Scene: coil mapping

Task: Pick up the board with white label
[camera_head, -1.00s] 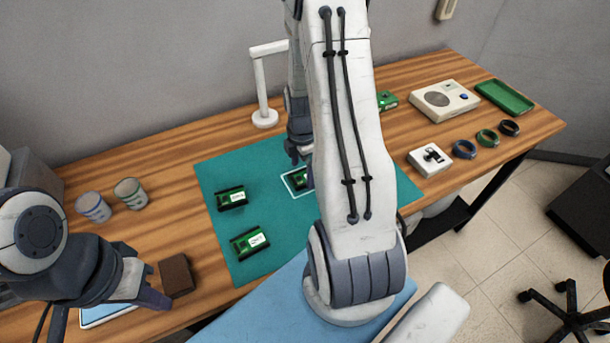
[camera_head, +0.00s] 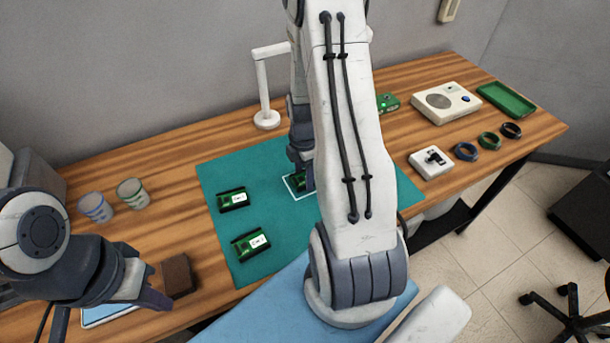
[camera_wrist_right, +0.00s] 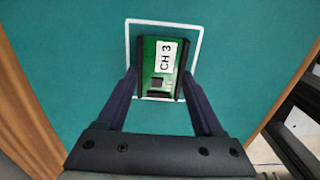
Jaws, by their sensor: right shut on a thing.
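A green board with a white label reading "CH 3" (camera_wrist_right: 160,66) lies inside a white outlined rectangle (camera_wrist_right: 200,38) on the teal mat (camera_head: 275,228). My right gripper (camera_wrist_right: 160,84) is shut on this board, one finger on each dark side edge. In the head view my right arm hides most of this board (camera_head: 303,194). Two more green boards with white labels lie on the mat, one at upper left (camera_head: 232,199) and one at lower left (camera_head: 250,244). My left gripper (camera_head: 152,281) hangs by the table's front left; its opening is unclear.
Two striped cups (camera_head: 132,192) and a brown block (camera_head: 177,275) are on the left. A white stand (camera_head: 264,95) is behind the mat. A white device (camera_head: 446,102), green tray (camera_head: 506,97), small white box (camera_head: 431,162) and several rings (camera_head: 489,141) are on the right.

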